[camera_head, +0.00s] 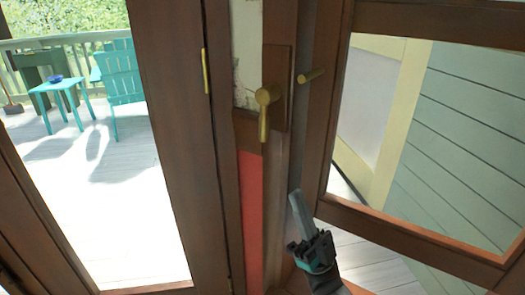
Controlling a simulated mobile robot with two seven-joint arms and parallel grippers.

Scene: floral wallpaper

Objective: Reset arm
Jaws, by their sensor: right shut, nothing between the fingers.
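My right gripper (306,228) is in the head view at the lower middle, pointing up. It is shut and empty, below the brass door handle (264,112) and apart from it. The handle's lever hangs down on the brown door frame. My left gripper is not in view.
A brown glazed door (333,110) stands open on the right, with a brass knob or lever (311,75) on its edge. Siding shows through its glass. At left, glass shows a deck with a teal chair (121,75) and a small teal table (60,88).

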